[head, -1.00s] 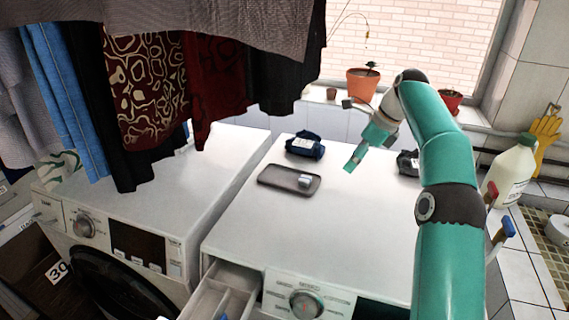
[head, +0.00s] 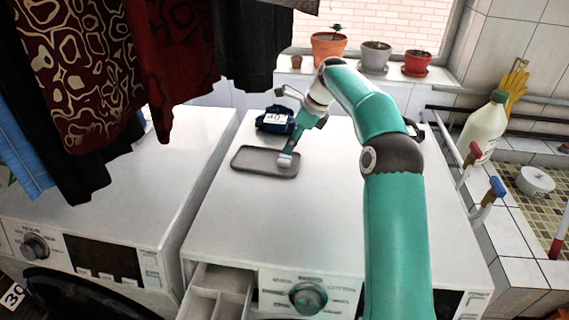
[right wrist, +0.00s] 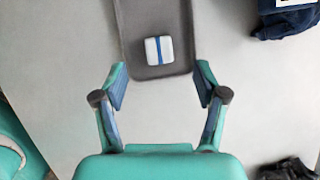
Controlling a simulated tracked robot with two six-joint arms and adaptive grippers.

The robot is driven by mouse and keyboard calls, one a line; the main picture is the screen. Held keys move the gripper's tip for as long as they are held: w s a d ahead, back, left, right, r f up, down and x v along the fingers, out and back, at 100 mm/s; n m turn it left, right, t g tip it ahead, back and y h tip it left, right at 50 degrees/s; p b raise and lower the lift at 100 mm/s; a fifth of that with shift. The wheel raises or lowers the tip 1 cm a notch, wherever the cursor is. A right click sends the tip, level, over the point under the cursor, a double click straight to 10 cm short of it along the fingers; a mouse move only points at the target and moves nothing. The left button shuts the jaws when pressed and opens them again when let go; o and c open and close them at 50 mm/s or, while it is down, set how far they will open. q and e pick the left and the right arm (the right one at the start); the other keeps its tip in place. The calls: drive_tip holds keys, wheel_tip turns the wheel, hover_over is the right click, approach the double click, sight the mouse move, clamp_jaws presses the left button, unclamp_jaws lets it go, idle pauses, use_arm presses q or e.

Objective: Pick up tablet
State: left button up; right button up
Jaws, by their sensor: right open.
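The tablet (right wrist: 158,50) is a small white block with a blue stripe, lying on a grey tray. In the head view the tablet (head: 285,160) is at the tray's right end, partly covered by my gripper. The tray (head: 250,167) lies on the right washing machine's top. My right gripper (right wrist: 162,76) is open and empty, its fingers spread wide on either side of the tray's near end. The tablet is just ahead of the fingertips, between their lines. I cannot tell the height of the fingertips above the tray. My left gripper is not in view.
A dark blue folded cloth (head: 275,120) lies just behind the tray, near my right gripper. Clothes (head: 170,65) hang over the left machine. A detergent drawer (head: 217,293) stands open at the front. The machine top (head: 300,220) in front of the tray is clear.

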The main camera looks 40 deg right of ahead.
sight(281, 163)
drive_tip(key=shift+p+x, duration=0.3)
drive_tip(key=shift+x, duration=3)
drive_tip(key=shift+s+f, duration=0.1)
drive_tip(key=shift+s, duration=0.15)
drive_tip(key=shift+c, duration=0.2)
drive_tip(key=c, duration=1.1)
